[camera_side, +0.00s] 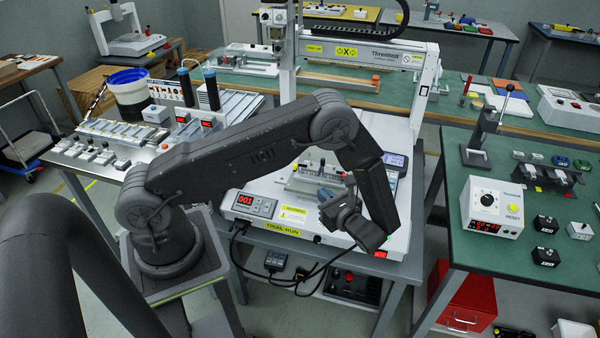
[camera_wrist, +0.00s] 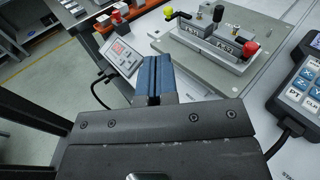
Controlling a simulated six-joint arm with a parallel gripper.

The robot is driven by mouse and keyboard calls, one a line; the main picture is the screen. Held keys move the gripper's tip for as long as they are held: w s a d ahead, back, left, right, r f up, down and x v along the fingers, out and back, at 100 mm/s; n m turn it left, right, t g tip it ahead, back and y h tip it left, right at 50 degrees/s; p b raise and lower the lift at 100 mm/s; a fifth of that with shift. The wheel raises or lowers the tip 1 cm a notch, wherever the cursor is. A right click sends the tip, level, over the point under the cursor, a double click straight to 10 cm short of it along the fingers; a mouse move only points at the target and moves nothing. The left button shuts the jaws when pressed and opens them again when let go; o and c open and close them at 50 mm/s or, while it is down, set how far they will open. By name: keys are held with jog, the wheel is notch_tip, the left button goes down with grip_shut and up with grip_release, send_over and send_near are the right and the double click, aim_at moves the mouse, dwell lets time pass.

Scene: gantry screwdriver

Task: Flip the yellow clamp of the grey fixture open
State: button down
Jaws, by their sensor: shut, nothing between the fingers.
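The grey fixture (camera_wrist: 214,45) stands on a flat grey plate (camera_wrist: 265,75) in the upper right of the wrist view. The yellow clamp (camera_wrist: 168,13) shows as a yellow knob on a short lever at the fixture's far left end. In the side view my gripper (camera_side: 324,193) is beside the fixture plate (camera_side: 298,186), which my arm partly hides.
A handheld pendant (camera_wrist: 305,82) with a cable lies right of the fixture. A control box with a red display (camera_wrist: 122,52) is to the left. The gantry column (camera_side: 288,50) rises behind. The white machine bed (camera_side: 250,188) has some free room at the front.

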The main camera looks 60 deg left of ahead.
aim_at(295, 167)
notch_tip(295, 167, down, 2)
jog(key=shift+w+f+m+t+y, duration=0.1)
jog(key=shift+f+m+t+y, duration=0.25)
jog(key=shift+m+t, duration=0.3)
jog(key=shift+r, duration=0.1)
jog(key=a, duration=1.4)
jog(key=shift+s+a+m+t, duration=0.1)
jog(key=shift+s+m+t, duration=0.1)
jog(key=shift+m+t, duration=0.4)
jog(key=shift+s+a+m+t, duration=0.1)
jog(key=shift+s+m+t, duration=0.2)
jog(key=shift+t, duration=0.35)
jog(key=m+t, duration=0.1)
jog(key=m+t+h, duration=0.1)
jog(key=t, duration=0.1)
jog(key=s+a+m+t, duration=0.1)
jog(key=shift+s+t+h, duration=0.1)
jog(key=shift+t+h, duration=0.15)
jog(key=shift+t, duration=0.15)
jog(key=shift+s+a, duration=0.25)
jog(key=shift+a, duration=0.5)
jog(key=shift+s+a, duration=0.25)
jog(key=shift+a, duration=0.45)
jog(key=shift+s+a, duration=0.25)
jog(key=shift+a, duration=0.5)
